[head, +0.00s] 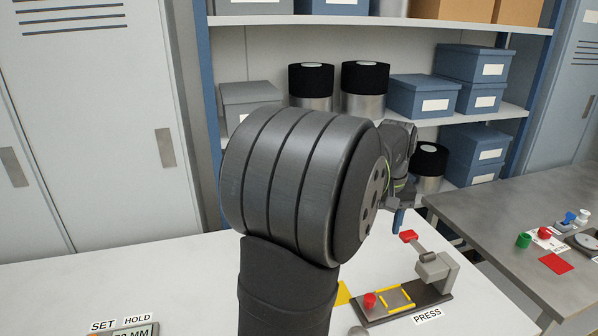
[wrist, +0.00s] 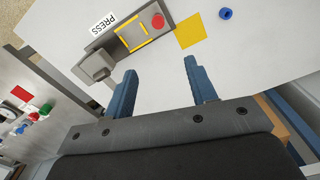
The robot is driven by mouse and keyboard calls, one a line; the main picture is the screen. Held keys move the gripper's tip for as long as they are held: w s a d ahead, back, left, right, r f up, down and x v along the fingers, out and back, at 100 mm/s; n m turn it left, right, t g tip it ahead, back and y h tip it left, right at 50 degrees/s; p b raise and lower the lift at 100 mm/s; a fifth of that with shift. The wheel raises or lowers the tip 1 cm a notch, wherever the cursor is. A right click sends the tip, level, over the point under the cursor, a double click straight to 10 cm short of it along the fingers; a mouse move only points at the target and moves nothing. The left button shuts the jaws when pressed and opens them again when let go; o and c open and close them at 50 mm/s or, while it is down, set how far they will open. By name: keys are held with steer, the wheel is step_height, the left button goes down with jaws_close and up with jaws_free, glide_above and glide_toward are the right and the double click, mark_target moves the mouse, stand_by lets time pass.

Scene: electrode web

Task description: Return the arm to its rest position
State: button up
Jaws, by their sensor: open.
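My gripper (wrist: 158,90) shows in the wrist view as two blue fingers held apart, with nothing between them. It is above the white table (wrist: 270,45), near the press (wrist: 105,60). In the head view my dark arm fills the middle, and a blue fingertip (head: 398,220) shows to its right, above the press (head: 440,275). The rest of the gripper is partly hidden behind my arm. The press has a red-tipped lever, a red knob (head: 369,300) and a yellow-marked bed. A small blue ring (wrist: 225,14) lies on the table in the wrist view.
A yellow square (wrist: 190,31) lies beside the press. A grey side table (head: 500,220) with small coloured items stands at the right. Shelves with blue boxes (head: 422,97) and dark-topped rolls (head: 364,80) stand behind. A display (head: 125,331) sits at the front left. The table's left part is clear.

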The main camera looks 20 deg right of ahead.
glide_above(369, 298)
step_height(369, 298, down, 10)
stand_by(0.3)
steer(key=shift+a+r, duration=0.1)
steer(key=shift+r, duration=0.1)
step_height(369, 298, up, 11)
step_height(369, 298, down, 25)
steer(key=shift+s+f, duration=0.1)
steer(key=shift+f, duration=0.45)
steer(key=shift+d+r, duration=0.15)
steer(key=shift+d, duration=0.65)
